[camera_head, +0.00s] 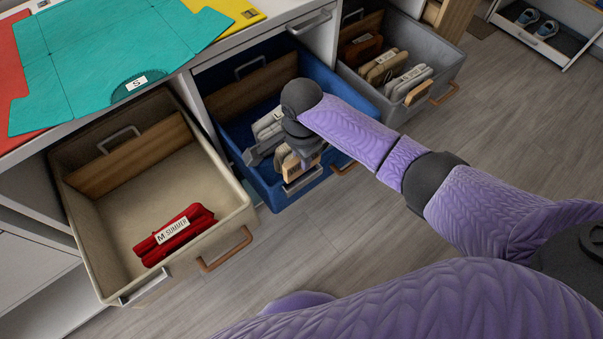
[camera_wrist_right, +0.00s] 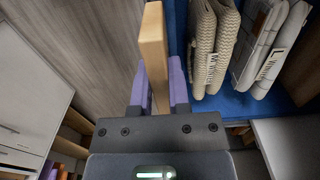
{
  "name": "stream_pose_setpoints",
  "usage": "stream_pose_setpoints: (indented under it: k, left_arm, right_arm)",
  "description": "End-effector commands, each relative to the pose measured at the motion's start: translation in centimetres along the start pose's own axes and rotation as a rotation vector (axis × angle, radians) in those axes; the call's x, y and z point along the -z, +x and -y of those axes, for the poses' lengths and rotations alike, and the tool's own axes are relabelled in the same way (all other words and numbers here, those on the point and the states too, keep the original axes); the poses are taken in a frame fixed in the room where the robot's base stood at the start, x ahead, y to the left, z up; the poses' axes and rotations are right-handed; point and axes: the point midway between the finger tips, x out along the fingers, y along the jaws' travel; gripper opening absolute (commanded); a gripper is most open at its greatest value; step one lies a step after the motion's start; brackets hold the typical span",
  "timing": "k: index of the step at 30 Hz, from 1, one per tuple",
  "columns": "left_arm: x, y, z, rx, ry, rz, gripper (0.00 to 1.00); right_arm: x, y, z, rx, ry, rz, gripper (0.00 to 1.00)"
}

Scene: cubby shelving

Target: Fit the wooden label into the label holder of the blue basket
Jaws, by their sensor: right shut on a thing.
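The wooden label (camera_head: 313,164) is a light wood plate, held by my right gripper (camera_head: 301,158) at the front wall of the blue basket (camera_head: 352,97). In the right wrist view, the label (camera_wrist_right: 153,50) stands edge-on between the two purple finger pads of my right gripper (camera_wrist_right: 158,85). The metal label holder (camera_head: 303,181) is on the basket's front, just below the label. I cannot tell whether the label touches it. My left gripper is in neither view.
Folded clothes (camera_head: 268,125) lie inside the blue basket. A beige basket (camera_head: 120,215) with red clothes (camera_head: 178,236) stands to the left, and a grey basket (camera_head: 445,65) to the right. A teal folding board (camera_head: 110,55) lies on the counter. The floor in front is clear.

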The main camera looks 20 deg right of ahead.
Motion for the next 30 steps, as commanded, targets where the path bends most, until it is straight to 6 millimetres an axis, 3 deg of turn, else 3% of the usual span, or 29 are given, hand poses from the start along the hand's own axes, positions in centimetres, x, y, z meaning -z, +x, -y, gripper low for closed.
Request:
stream_pose_setpoints:
  k: [1,6,17,18,22,30]
  left_arm:
    - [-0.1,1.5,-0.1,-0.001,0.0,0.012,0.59]
    - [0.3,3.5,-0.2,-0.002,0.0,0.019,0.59]
    - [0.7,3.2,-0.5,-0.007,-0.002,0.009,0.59]
    - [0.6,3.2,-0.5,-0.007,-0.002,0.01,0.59]
    - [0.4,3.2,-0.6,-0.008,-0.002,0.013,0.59]
    - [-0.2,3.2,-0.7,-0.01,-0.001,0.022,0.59]
  right_arm:
    - [0.0,2.0,-0.1,-0.006,0.0,0.001,0.0]
    - [0.0,5.1,-0.1,-0.005,-0.002,0.0,0.0]
    - [0.0,5.1,0.0,0.0,-0.002,0.0,0.0]
    - [0.0,5.1,0.0,0.001,-0.002,-0.001,0.27]
    - [0.0,5.0,0.0,0.001,-0.003,-0.001,0.55]
    - [0.0,5.0,0.0,0.001,-0.003,-0.001,0.56]
